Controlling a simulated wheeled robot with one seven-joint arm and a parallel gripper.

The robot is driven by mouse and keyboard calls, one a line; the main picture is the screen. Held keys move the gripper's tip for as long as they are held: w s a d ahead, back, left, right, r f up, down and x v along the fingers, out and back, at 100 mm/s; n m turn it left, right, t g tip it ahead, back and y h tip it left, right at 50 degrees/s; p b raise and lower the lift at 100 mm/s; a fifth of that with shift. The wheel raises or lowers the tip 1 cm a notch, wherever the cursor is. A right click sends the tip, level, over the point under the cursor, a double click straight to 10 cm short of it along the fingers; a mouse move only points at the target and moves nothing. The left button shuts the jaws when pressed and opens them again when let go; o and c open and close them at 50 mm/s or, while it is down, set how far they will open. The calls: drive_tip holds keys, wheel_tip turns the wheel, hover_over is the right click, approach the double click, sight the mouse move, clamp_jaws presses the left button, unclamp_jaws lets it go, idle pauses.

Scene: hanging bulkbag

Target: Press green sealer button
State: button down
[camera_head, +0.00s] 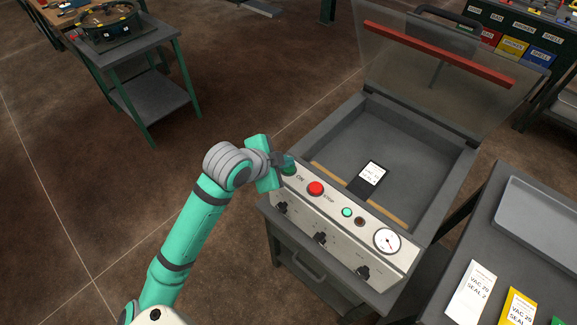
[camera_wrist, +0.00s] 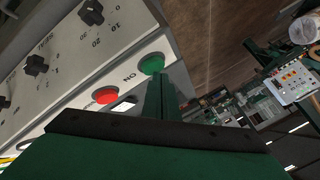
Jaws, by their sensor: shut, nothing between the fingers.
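The sealer (camera_head: 405,160) stands with its clear lid raised. Its green ON button (camera_head: 289,170) is at the left end of the sloped front panel, and my gripper partly hides it in the head view. In the wrist view the green button (camera_wrist: 151,64) shows clearly beside the word ON. My gripper (camera_head: 281,161) is shut and empty, with its fingertips right at the green button. The fingers (camera_wrist: 160,90) also show in the wrist view, their tips just below the button. I cannot tell whether they touch it.
A red button (camera_head: 316,188), a small green lamp (camera_head: 346,212), a gauge (camera_head: 387,241) and several black knobs share the panel. A black pouch with a white label (camera_head: 372,174) lies in the chamber. A side table (camera_head: 480,240) with a tray and labelled cards stands right.

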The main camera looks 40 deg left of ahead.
sight(288, 169)
drive_tip(key=shift+w+r, duration=0.15)
drive_tip(key=shift+r, duration=0.8)
drive_tip(key=shift+d+r, duration=0.1)
drive_tip(key=shift+r, duration=0.6)
drive_tip(key=shift+s+a+r, duration=0.1)
drive_tip(key=shift+a+r, duration=0.05)
drive_tip(key=shift+r, duration=0.4)
drive_tip(key=shift+s+a+r, duration=0.1)
drive_tip(key=shift+a+r, duration=0.05)
drive_tip(key=shift+r, duration=0.35)
drive_tip(key=shift+d+r, duration=0.15)
drive_tip(key=shift+r, duration=0.2)
